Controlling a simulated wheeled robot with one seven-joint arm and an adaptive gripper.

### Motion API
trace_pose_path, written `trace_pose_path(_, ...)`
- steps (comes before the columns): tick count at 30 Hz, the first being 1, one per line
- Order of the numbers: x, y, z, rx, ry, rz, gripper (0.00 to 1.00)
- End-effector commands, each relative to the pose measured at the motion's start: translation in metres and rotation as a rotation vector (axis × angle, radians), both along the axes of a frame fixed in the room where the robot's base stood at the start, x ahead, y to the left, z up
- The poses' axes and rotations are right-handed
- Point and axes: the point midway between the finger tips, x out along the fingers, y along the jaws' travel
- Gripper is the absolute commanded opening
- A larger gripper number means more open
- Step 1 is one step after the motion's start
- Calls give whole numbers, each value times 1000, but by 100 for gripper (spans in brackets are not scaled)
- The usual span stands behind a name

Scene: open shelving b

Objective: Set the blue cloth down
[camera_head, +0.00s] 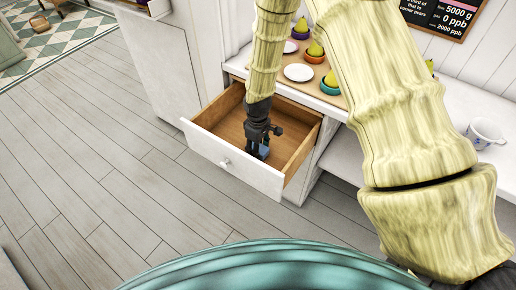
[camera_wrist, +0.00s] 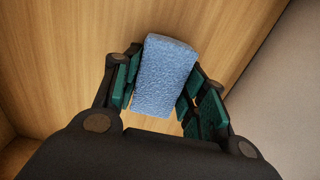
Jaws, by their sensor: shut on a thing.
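The blue cloth (camera_wrist: 165,75) is a folded, textured block between the finger pads of my gripper (camera_wrist: 160,92) in the wrist view. My gripper is shut on it. In the head view my gripper (camera_head: 260,150) reaches down into an open wooden drawer (camera_head: 228,128), and a bit of the blue cloth (camera_head: 263,151) shows by its fingertips near the drawer's front panel. The drawer's wooden floor (camera_wrist: 60,50) lies beyond the cloth in the wrist view. I cannot tell whether the cloth touches it.
The drawer's white front (camera_head: 230,165) and side walls surround my gripper. On the counter above are white plates (camera_head: 298,72) and coloured bowls (camera_head: 331,84) with pears. A white mug (camera_head: 486,133) stands at the right. The drawer's left part looks empty.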

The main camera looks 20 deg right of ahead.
Motion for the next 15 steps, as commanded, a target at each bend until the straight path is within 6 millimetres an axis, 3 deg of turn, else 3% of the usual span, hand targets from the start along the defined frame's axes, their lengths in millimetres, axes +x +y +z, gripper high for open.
trace_pose_path(13, 0, 0, -8, 0, 0, 0, 19)
trace_pose_path(14, 0, 0, -8, 0, 0, 0, 44)
trace_pose_path(15, 0, 0, -7, 0, 0, 0, 51)
